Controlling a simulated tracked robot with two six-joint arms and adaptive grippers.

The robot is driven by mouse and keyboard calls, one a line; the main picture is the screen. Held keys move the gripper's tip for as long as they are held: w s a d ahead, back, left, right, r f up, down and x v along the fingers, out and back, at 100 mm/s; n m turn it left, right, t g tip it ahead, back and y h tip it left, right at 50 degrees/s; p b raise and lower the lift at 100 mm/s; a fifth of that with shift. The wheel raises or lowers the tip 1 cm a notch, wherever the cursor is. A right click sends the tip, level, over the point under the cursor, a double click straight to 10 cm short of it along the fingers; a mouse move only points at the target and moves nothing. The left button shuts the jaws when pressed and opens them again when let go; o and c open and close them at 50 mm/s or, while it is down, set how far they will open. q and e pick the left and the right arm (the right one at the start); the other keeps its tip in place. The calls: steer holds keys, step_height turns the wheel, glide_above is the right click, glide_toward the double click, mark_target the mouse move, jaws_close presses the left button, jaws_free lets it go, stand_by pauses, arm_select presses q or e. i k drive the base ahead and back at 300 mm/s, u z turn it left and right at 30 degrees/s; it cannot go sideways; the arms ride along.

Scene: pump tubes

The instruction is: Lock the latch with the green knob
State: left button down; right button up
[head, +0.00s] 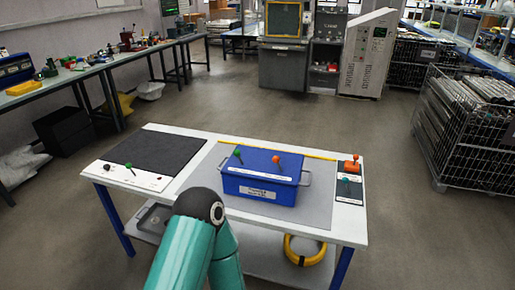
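A blue box (260,190) with a white label sits on the grey mat of the white-topped table. A latch with a green knob (238,151) stands up, tilted, at the left of its top. A latch with an orange knob (277,159) stands at the right of its top. It is too small to tell how either latch is set. Another green knob (129,166) is on the white strip at the table's left. A teal arm of mine comes in from the bottom, in front of the table. Neither gripper shows.
The table (348,226) also carries a black mat (155,150) at left and an orange-topped part (350,166) at right. A yellow hose coil (305,255) is on the lower shelf. A wire cage (465,130) stands at right. The floor behind the table is clear.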

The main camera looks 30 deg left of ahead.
mark_target(237, 152)
steer(key=u, duration=0.1)
steer(key=i, duration=0.8)
steer(key=u, duration=0.6)
